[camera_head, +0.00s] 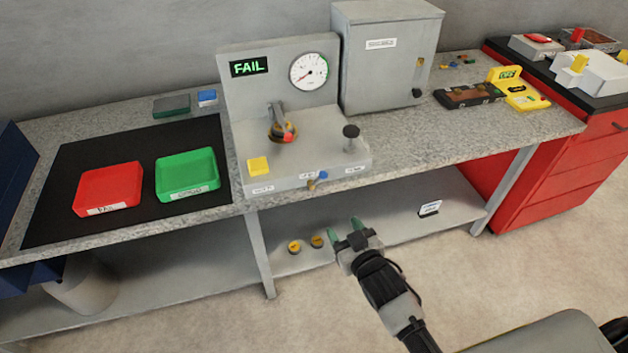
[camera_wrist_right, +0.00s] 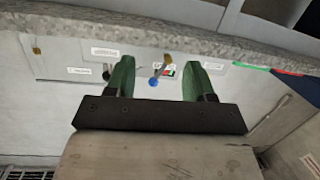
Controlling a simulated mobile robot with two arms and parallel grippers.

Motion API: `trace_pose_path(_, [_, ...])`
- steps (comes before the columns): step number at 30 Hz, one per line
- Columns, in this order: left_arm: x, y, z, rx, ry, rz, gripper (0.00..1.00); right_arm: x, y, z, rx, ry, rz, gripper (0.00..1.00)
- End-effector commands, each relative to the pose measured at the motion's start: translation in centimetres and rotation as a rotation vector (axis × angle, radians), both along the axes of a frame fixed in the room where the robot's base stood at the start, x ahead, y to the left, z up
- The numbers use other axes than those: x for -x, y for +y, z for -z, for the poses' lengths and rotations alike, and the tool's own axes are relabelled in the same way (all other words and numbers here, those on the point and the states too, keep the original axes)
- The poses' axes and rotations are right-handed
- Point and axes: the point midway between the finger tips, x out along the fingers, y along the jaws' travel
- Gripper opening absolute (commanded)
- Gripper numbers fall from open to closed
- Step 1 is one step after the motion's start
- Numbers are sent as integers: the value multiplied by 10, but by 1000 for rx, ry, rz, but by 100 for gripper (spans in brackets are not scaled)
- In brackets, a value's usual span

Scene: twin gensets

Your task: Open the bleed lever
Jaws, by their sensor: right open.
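The test stand (camera_head: 305,160) sits on the bench with a lit FAIL display (camera_head: 249,67) and a round gauge (camera_head: 308,71). At its front edge, a small blue-tipped lever (camera_head: 323,175) sits beside a brass fitting (camera_head: 311,185), between white labels. I take this as the bleed lever. In the right wrist view the blue tip (camera_wrist_right: 153,82) and brass part (camera_wrist_right: 168,58) appear between the green fingertips, beyond them. My right gripper (camera_head: 346,225) is open and empty, in front of the bench and apart from the lever. My left gripper is out of view.
The stand also has a yellow block (camera_head: 258,166), a black knob (camera_head: 351,133) and a red-and-orange part (camera_head: 284,132). A grey cabinet (camera_head: 385,60) stands behind right. Red (camera_head: 108,188) and green (camera_head: 188,174) trays lie left. Two yellow-topped pieces (camera_head: 294,247) sit on the lower shelf.

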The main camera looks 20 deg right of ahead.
Motion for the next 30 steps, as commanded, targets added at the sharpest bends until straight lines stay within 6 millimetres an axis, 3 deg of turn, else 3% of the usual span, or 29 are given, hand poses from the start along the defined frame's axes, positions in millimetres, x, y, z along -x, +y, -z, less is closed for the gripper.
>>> trace_pose_path(1, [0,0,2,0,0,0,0,-3,1,-26,-7,-61,-3,54])
trace_pose_path(3, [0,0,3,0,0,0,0,-4,2,-53,-15,-120,-7,54])
trace_pose_path(7, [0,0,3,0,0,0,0,-6,3,-77,-21,-174,-9,54])
trace_pose_path(11, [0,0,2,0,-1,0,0,-18,5,-81,-21,-182,-9,54])
trace_pose_path(24, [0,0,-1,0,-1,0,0,-94,16,-80,-22,-179,-9,54])
trace_pose_path(30, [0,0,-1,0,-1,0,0,-110,18,-79,-22,-177,-9,54])
